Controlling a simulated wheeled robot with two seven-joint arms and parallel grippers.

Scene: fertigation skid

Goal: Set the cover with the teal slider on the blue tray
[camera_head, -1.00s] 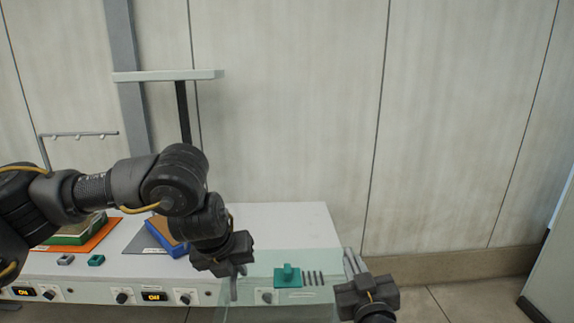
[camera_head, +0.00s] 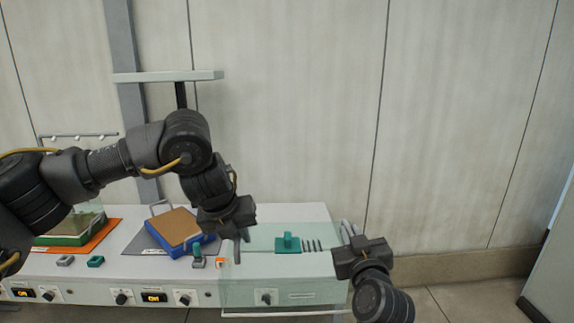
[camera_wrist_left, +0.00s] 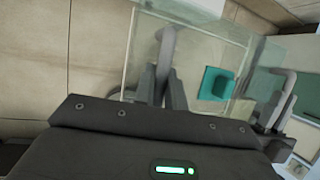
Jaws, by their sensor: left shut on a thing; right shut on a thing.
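The clear cover (camera_head: 325,286) has a teal slider (camera_head: 288,243) and a row of dark slots on its top, with a grey handle at each end. My left gripper (camera_head: 240,248) is shut on its left handle, and my right gripper (camera_head: 348,235) is shut on its right handle. The cover hangs roughly level in front of the bench's right part. In the left wrist view the near handle (camera_wrist_left: 166,48) is between my left fingers, beside the teal slider (camera_wrist_left: 217,84). The blue tray (camera_head: 170,250), holding a brown block, sits left of the cover on a grey mat.
A green tray (camera_head: 62,240) under another clear cover stands on an orange mat (camera_head: 100,239) at left. Small grey (camera_head: 65,260) and teal (camera_head: 96,261) blocks lie near the bench's front edge. A shelf (camera_head: 168,75) stands above. Bench (camera_head: 300,213) behind the cover is clear.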

